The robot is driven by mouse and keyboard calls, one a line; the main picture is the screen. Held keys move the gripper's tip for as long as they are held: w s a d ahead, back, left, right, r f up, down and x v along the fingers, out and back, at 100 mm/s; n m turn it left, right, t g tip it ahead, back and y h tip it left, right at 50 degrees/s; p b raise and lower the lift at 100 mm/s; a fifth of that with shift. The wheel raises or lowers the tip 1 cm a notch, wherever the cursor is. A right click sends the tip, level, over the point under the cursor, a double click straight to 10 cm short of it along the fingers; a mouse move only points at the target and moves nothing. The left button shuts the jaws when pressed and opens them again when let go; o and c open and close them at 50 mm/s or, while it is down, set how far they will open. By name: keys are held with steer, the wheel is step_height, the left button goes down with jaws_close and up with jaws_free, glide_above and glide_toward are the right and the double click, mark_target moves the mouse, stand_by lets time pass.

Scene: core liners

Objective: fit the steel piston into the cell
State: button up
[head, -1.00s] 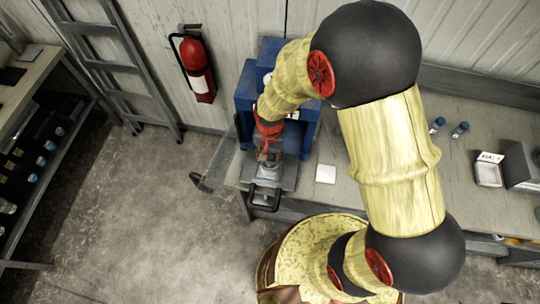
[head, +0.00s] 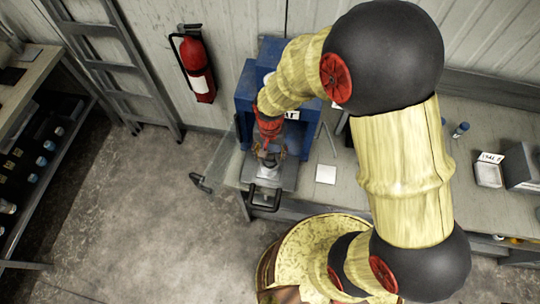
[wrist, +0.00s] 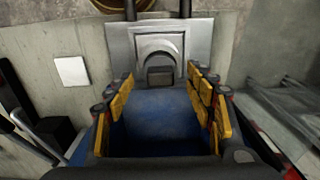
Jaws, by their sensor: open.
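My gripper (wrist: 165,105) is open, its yellow-padded fingers apart with only the blue surface behind them and nothing held. In the head view my gripper (head: 269,154) is at the front of the blue cabinet. Just beyond the fingertips in the wrist view, a pale steel round piece (wrist: 159,45) with a dark block (wrist: 160,76) at its near side sits on a grey metal plate (wrist: 195,45). The round piece looks like the piston or its cell; I cannot tell which, nor whether one is inside the other. My arm partly covers this spot in the head view.
The blue cabinet (head: 243,95) stands on the bench, with a clear door panel (head: 222,155) swung out at left. A black handle (head: 263,204) juts from the plate's front. A white square (head: 325,174) lies right; a small tray (head: 488,174) is farther right.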

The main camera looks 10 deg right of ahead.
step_height(320, 180, up, 10)
step_height(320, 180, up, 13)
steer(key=n+t, duration=0.2)
steer(key=t, duration=0.1)
glide_above(270, 156)
steer(key=s+d, duration=0.3)
steer(key=d, duration=0.3)
steer(key=s+d+r+n+t, duration=0.2)
steer(key=s+d+r, duration=0.4)
steer(key=s+r, duration=0.3)
steer(key=shift+s+r+t, duration=0.15)
steer(key=shift+t, duration=0.15)
